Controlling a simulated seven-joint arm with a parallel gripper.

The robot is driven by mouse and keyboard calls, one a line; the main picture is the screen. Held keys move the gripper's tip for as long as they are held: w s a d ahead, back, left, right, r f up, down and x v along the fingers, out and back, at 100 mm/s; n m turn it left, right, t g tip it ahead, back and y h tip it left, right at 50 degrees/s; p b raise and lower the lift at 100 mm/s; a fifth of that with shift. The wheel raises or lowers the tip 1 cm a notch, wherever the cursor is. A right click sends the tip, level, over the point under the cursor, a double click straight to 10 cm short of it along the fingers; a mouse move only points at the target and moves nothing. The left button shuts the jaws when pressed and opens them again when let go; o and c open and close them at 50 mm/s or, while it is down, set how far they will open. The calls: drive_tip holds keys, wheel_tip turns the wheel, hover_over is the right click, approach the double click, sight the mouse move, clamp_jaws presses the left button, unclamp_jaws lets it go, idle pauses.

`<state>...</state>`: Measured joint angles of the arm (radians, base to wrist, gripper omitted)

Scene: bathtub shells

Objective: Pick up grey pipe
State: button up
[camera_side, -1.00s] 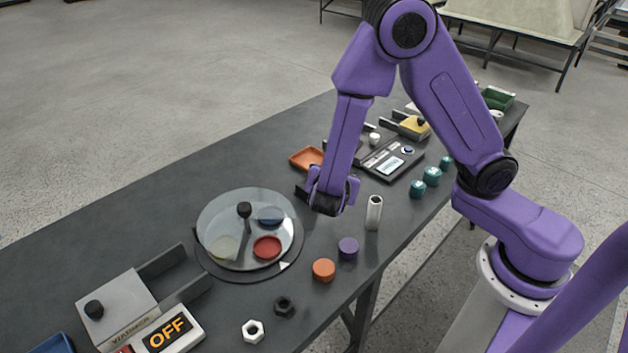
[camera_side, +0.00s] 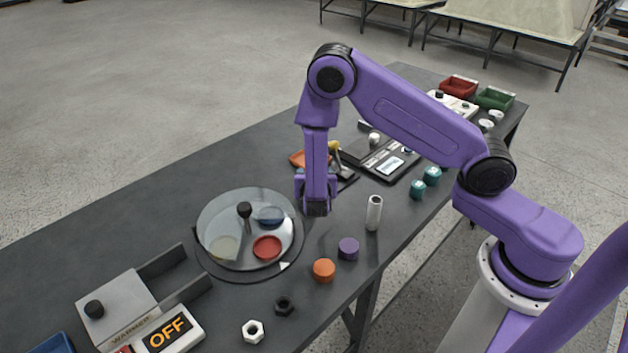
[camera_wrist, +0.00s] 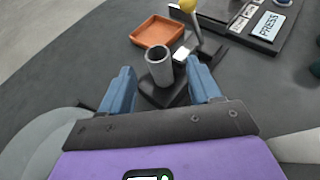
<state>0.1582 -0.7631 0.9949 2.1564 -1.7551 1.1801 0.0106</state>
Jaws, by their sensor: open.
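In the wrist view a hollow grey pipe (camera_wrist: 159,68) stands upright on a dark base, with its open end up. My gripper (camera_wrist: 161,76) is open, and its two blue fingers lie to the left and right of the pipe in that view. Whether they touch it, I cannot tell. In the side view my gripper (camera_side: 315,186) is low over the table, and the pipe on the base seems hidden behind it. A separate pale, hollow cylinder (camera_side: 374,213) stands upright on the table to the right of my gripper.
An orange tray (camera_wrist: 157,31) and a yellow-knobbed lever (camera_wrist: 188,6) are close to the base. A round glass-topped plate (camera_side: 222,212) is left of my gripper. Purple (camera_side: 348,249) and orange (camera_side: 324,270) pucks stand in front. A device with a screen (camera_side: 388,165) is behind right.

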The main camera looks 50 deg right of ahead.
drive_tip(key=shift+x, duration=3.6)
drive_tip(key=shift+a, duration=0.1)
drive_tip(key=c, duration=1)
